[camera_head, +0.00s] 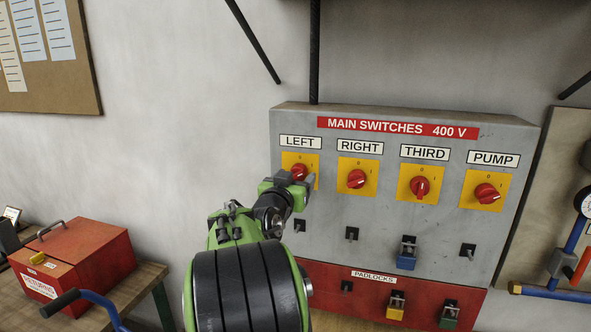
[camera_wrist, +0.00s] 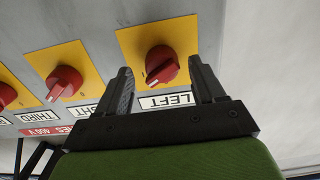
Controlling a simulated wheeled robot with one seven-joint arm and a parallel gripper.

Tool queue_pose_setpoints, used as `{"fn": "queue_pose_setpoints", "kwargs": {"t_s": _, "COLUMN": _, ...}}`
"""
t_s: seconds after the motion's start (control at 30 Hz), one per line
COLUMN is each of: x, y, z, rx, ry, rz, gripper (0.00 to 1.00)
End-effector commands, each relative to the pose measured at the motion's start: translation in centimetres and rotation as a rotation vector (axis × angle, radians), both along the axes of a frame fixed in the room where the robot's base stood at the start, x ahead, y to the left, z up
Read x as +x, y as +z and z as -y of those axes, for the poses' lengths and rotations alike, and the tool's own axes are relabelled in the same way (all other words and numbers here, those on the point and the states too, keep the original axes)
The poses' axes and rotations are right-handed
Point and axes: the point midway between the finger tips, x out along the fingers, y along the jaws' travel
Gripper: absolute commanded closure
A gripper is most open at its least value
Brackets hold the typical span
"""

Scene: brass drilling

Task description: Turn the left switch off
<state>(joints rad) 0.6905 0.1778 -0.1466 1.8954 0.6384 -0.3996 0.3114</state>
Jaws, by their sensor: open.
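The left switch is a red rotary knob (camera_head: 299,171) on a yellow plate under the "LEFT" label, at the upper left of the grey panel. In the wrist view the knob (camera_wrist: 162,64) appears upside down, with its white pointer mark slanting toward the lower left, near the I mark, not straight at the label side. My gripper (camera_head: 300,181) is open in front of it and hides part of the plate. In the wrist view my gripper (camera_wrist: 160,72) has one finger on each side of the knob, with visible gaps; its depth around the knob is unclear.
The right switch (camera_head: 356,178), third switch (camera_head: 420,187) and pump switch (camera_head: 487,193) sit in a row to the right. Padlocks hang lower on the panel (camera_head: 330,215). A red box (camera_head: 90,262) stands on the bench at left.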

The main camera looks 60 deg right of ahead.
Motion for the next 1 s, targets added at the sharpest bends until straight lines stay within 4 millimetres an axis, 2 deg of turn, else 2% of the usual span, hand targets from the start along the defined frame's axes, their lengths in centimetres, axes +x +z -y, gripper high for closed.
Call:
{"fn": "queue_pose_setpoints", "kwargs": {"t_s": 0.1, "x": 0.19, "y": 0.13, "z": 1.17, "rx": 0.0, "ry": 0.0, "rz": -0.001, "gripper": 0.31}}
{"fn": "queue_pose_setpoints", "kwargs": {"t_s": 0.37, "x": 0.29, "y": -0.07, "z": 1.39, "rx": 0.0, "ry": 0.002, "rz": 0.0, "gripper": 0.31}}
{"fn": "queue_pose_setpoints", "kwargs": {"t_s": 0.7, "x": 0.29, "y": -0.09, "z": 1.35, "rx": 0.0, "ry": 0.002, "rz": 0.0, "gripper": 0.82}}
{"fn": "queue_pose_setpoints", "kwargs": {"t_s": 0.73, "x": 0.29, "y": -0.09, "z": 1.35, "rx": 0.001, "ry": 0.002, "rz": 0.0, "gripper": 0.85}}
{"fn": "queue_pose_setpoints", "kwargs": {"t_s": 1.0, "x": 0.34, "y": -0.14, "z": 1.31, "rx": -0.004, "ry": 0.003, "rz": -0.032, "gripper": 0.85}}
